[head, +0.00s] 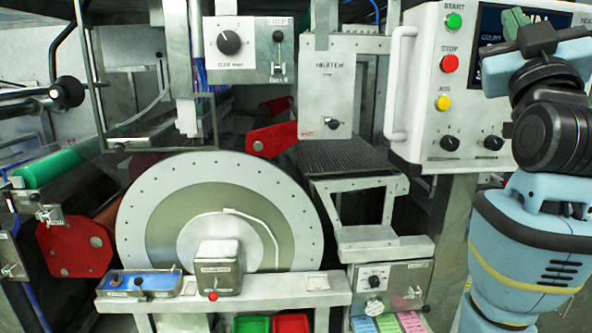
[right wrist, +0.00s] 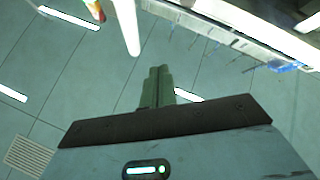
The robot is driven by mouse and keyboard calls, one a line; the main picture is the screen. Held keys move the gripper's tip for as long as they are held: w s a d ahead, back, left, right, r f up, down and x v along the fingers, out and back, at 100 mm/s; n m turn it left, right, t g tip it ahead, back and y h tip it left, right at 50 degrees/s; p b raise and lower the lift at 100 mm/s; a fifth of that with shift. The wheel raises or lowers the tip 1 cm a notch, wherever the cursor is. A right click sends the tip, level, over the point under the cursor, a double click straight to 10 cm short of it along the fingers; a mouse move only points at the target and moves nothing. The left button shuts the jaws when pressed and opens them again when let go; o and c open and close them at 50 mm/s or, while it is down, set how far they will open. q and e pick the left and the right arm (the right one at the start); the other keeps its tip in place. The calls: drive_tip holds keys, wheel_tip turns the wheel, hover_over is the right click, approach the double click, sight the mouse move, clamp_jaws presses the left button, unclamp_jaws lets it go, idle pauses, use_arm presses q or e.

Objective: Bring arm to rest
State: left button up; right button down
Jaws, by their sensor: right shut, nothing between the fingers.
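My right arm stands at the right edge of the head view, blue and black, folded upward. My right gripper (head: 515,20) is at its top, in front of the control panel's screen. In the right wrist view its green fingers (right wrist: 158,85) are pressed together with nothing between them. The gripper appears clear of the panel, though the gap in depth is hard to judge. My left gripper is not in the head view.
A control panel (head: 420,110) with green, red and yellow buttons stands behind my right arm. A large round drum disc (head: 165,200) fills the centre left. A heater box (head: 326,100) hangs above a dark mesh belt (head: 345,155). Green and red trays (head: 291,323) sit low at the front.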

drive_tip(key=w+f+n+g+y, duration=0.1)
drive_tip(key=w+f, duration=0.3)
drive_tip(key=f, duration=0.4)
drive_tip(key=w+f+g+y, duration=0.1)
drive_tip(key=w+f+y, duration=0.1)
drive_tip(key=w+f, duration=0.35)
drive_tip(key=s+a+f+n+g+y, duration=0.1)
drive_tip(key=a+f+g, duration=0.15)
drive_tip(key=f, duration=1.45)
drive_tip(key=s+a+f+g+y, duration=0.1)
drive_tip(key=f+g, duration=0.2)
drive_tip(key=f, duration=1.4)
drive_tip(key=s+a+f+g+y, duration=0.1)
drive_tip(key=s+f, duration=0.3)
drive_tip(key=f, duration=0.3)
drive_tip(key=s+a+f+g, duration=0.1)
drive_tip(key=s+f+g, duration=0.1)
drive_tip(key=s+f, duration=0.35)
drive_tip(key=s+a+f+g, duration=0.1)
drive_tip(key=s+f+g, duration=0.1)
drive_tip(key=s+f, duration=0.9)
drive_tip(key=s+a+f+m+g+y, duration=0.1)
drive_tip(key=s+f+g, duration=0.2)
drive_tip(key=s+f, duration=0.7)
drive_tip(key=s, duration=0.2)
drive_tip(key=shift+s+a+f, duration=0.35)
drive_tip(key=shift+f, duration=0.05)
drive_tip(key=shift+g, duration=0.25)
